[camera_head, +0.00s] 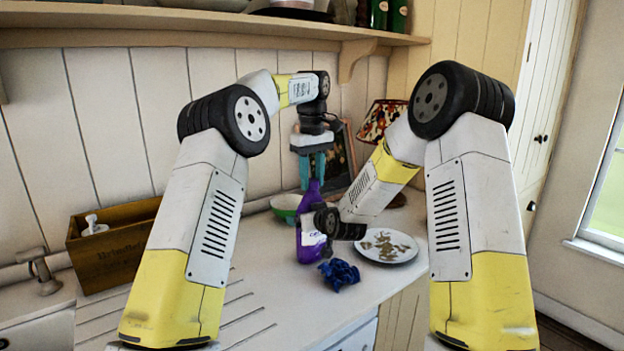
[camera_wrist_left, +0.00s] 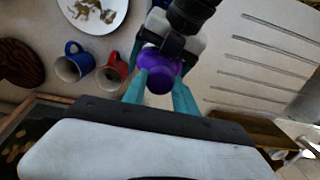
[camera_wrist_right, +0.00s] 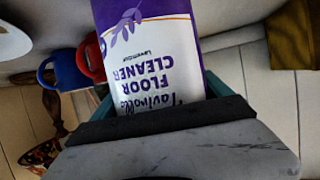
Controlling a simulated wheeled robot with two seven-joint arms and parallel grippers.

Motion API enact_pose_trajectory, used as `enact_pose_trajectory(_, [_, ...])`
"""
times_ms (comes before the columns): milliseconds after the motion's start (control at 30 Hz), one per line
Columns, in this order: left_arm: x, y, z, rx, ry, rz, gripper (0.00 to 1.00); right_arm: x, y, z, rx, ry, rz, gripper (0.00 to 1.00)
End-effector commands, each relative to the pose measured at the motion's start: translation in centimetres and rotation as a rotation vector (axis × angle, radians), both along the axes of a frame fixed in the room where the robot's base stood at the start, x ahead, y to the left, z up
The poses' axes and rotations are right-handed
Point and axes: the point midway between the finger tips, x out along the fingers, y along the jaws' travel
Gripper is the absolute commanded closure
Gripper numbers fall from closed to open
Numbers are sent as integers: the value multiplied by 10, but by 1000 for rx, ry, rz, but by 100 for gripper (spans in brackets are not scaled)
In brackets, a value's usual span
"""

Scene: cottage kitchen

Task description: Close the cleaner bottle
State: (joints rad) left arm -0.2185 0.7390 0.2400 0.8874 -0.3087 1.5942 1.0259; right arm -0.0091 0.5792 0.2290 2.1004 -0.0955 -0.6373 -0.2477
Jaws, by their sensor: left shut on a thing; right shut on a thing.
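The purple floor cleaner bottle (camera_head: 309,247) stands upright on the counter, partly hidden behind my right wrist. Its white label (camera_wrist_right: 155,65) fills the right wrist view. My left gripper (camera_head: 313,182) points straight down over the bottle's top, with teal fingers on either side of it. In the left wrist view the fingers are shut on a round purple cap (camera_wrist_left: 160,80) at the neck. Whether the cap is seated on the neck is hidden. My right gripper (camera_wrist_right: 160,88) is shut on the bottle's body from the side.
A green bowl (camera_head: 285,205) is behind. A blue mug (camera_wrist_left: 72,65) and red mug (camera_wrist_left: 109,75) stand close by. A wooden crate (camera_head: 112,250) is at left.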

Motion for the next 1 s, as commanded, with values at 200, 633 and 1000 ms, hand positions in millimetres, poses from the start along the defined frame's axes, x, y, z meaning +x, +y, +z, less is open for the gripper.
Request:
enact_pose_trajectory(200, [0, 0, 0, -1, 3, -285, 100, 0, 0, 0, 1, 1, -2, 100])
enact_pose_trajectory(633, [0, 0, -1, -1, 4, -1228, 100, 0, 0, 0, 2, 0, -2, 100])
enact_pose_trajectory(1000, [0, 0, -1, -1, 3, -1266, 44, 0, -1, 0, 1, -1, -1, 100])
